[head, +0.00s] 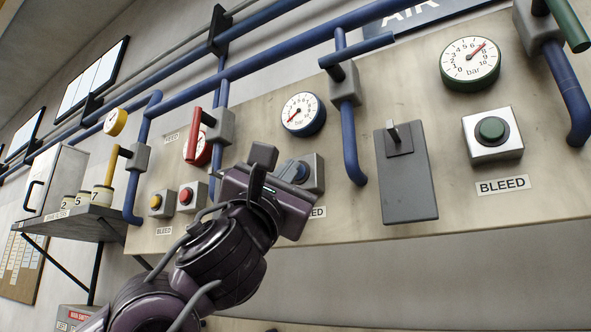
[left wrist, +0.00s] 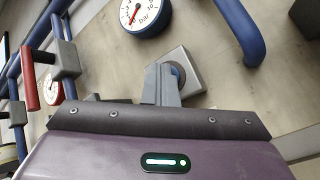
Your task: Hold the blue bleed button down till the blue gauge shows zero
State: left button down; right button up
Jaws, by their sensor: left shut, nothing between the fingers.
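The blue gauge (head: 303,114) has a white dial, and its red needle points to the lower left, at or near zero. Its lower part also shows in the left wrist view (left wrist: 146,16). The blue bleed button (head: 299,173) sits on a grey box below the gauge, partly hidden by my left gripper (head: 262,168). In the left wrist view the shut, empty fingers (left wrist: 163,78) reach over the button (left wrist: 179,74), their tips overlapping it. I cannot tell whether they press it. My right gripper is not in view.
A dark blue pipe (head: 352,150) runs down right of the button, beside a grey switch box (head: 408,185). A green button (head: 492,130) and green gauge (head: 470,64) are farther right. Red (head: 186,196) and yellow (head: 156,202) buttons, a red lever (head: 192,133) and a shelf (head: 85,222) lie left.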

pick_arm(q)
jog(key=shift+f, duration=0.1)
dwell(0.8)
jog(key=shift+s+a+b, duration=0.45)
jog(key=shift+s+b, duration=0.15)
jog(key=shift+b, duration=0.05)
jog(key=shift+s, duration=0.1)
jog(key=s+a+b, duration=0.1)
jog(key=s, duration=0.1)
jog(key=s+a+b, duration=0.1)
jog(key=s+a, duration=0.1)
jog(key=shift+w, duration=0.1)
dwell(0.6)
